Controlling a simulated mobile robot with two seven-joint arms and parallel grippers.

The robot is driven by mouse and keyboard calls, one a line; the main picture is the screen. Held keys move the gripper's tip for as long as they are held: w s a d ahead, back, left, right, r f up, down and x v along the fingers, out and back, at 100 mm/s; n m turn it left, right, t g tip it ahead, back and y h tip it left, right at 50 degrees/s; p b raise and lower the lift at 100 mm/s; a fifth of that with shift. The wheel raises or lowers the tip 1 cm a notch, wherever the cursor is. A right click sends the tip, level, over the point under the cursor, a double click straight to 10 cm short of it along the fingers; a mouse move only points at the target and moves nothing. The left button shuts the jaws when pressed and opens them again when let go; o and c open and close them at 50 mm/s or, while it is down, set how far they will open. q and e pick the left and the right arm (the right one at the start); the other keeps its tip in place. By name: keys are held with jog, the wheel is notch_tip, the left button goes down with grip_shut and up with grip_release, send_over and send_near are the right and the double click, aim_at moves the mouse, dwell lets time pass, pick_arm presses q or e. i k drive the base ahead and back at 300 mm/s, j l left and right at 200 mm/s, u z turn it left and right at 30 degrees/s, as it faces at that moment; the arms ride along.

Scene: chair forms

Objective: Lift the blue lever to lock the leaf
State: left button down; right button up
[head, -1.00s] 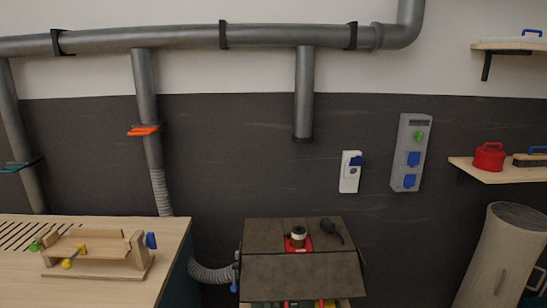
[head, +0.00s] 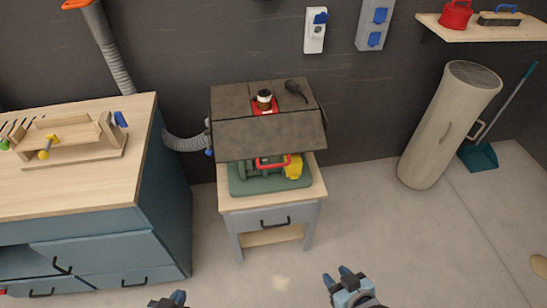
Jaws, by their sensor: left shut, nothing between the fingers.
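A small blue lever (head: 209,152) hangs at the left side of a brown-topped machine, near the end of the grey hose. The brown leaf (head: 270,138) is the front panel of that top and slopes down towards me. My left gripper (head: 177,297) shows only partly at the bottom edge, shut and empty, well below and left of the lever. My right gripper (head: 337,276) is at the bottom, right of the machine's stand, with its blue fingertips apart and nothing between them. Neither gripper touches the machine.
A workbench (head: 85,185) with a wooden jig (head: 75,140) stands left of the machine. A grey hose (head: 183,142) runs between them. A green-based motor unit (head: 270,175) sits under the leaf on a drawer stand (head: 272,218). The floor (head: 400,235) to the right is open.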

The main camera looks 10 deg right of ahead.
aim_at(210, 152)
jog(key=i+l, duration=0.25)
jog(key=i, duration=0.3)
jog(key=i+l, duration=0.2)
jog(key=i, duration=0.3)
